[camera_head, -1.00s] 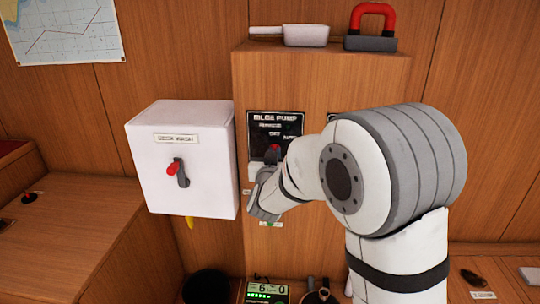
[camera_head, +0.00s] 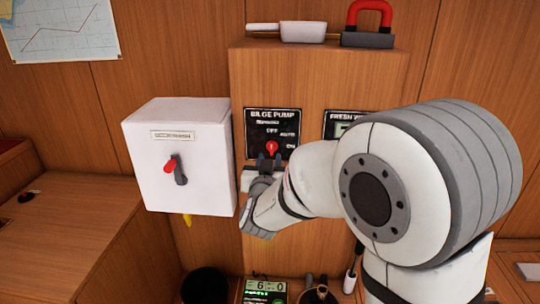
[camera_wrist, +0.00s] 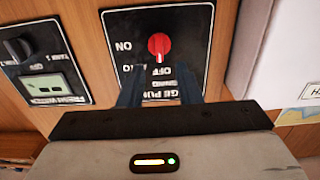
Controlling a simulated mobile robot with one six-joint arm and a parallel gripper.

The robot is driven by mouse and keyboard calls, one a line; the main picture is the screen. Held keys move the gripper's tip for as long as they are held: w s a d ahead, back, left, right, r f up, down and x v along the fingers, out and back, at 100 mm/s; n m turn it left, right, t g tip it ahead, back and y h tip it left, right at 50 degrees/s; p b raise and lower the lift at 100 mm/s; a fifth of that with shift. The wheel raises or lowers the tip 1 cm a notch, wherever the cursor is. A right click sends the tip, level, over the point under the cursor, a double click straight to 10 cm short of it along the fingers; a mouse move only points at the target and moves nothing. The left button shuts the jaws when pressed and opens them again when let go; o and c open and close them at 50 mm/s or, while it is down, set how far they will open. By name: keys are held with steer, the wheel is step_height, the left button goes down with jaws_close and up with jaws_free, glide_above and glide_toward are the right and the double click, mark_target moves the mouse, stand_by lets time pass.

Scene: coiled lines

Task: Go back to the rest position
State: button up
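My gripper (camera_head: 268,161) is in front of the cabinet, just below the red knob (camera_head: 272,147) of the black bilge pump panel (camera_head: 288,119). In the wrist view my gripper (camera_wrist: 160,92) shows two dark fingers spread apart with nothing between them. The red knob (camera_wrist: 159,46) lies beyond the fingertips and appears apart from them. The wrist view shows the panel upside down, and the fingers cover part of its lettering. My arm crosses the right side of the head view and hides part of the cabinet.
A white box (camera_head: 180,155) with a red-tipped lever is on the wall to the left. A fresh water panel (camera_head: 345,123) is partly behind my arm. A red-handled object (camera_head: 369,25) and a white container (camera_head: 303,32) lie on the cabinet top. A dark bin (camera_head: 205,286) stands below.

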steer(key=shift+s, duration=1)
steer(key=shift+r, duration=0.1)
steer(key=s+d+g+p, duration=0.2)
steer(key=s+d+g, duration=0.3)
steer(key=s, duration=0.4)
steer(key=s+d+f+g+p, duration=0.1)
steer(key=s+d+g+p, duration=0.1)
steer(key=s+d+g, duration=0.3)
steer(key=s+d+g+p, duration=0.2)
steer(key=s+d+g, duration=0.3)
steer(key=s, duration=0.8)
steer(key=d, duration=0.3)
steer(key=shift+s+d+f+y+p, duration=0.15)
steer(key=shift+y+p, duration=0.15)
steer(key=shift+p, duration=0.1)
